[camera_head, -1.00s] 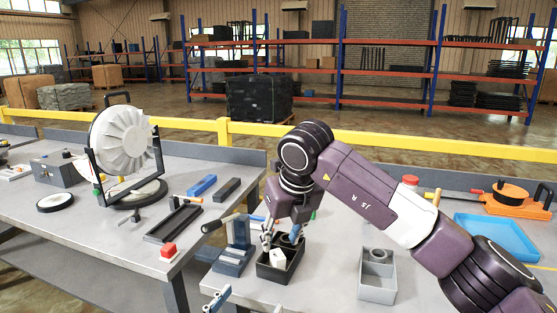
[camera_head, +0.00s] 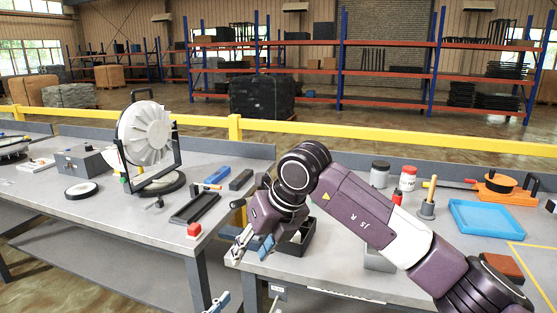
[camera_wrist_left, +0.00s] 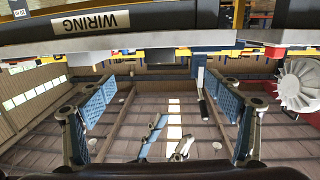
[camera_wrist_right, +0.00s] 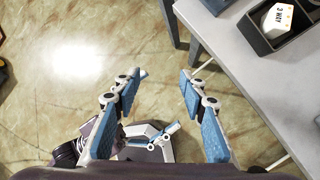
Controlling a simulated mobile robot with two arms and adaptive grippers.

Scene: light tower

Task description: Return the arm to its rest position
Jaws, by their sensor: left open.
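My right arm is purple and white. In the head view its gripper (camera_head: 252,248) hangs at the front edge of the right table, just left of the black bin (camera_head: 308,240). In the right wrist view the blue fingers (camera_wrist_right: 163,76) are spread, with only floor between them. A white block (camera_wrist_right: 277,18) with a printed label lies in the black bin, clear of those fingers. The left gripper's fingertips (camera_head: 248,302) show low in the head view. In the left wrist view the left fingers (camera_wrist_left: 162,88) are wide apart and empty.
A blue tray (camera_head: 490,217) and jars (camera_head: 379,174) stand on the right table. A gap separates the tables. A "WIRING" label (camera_wrist_left: 91,21) shows in the left wrist view.

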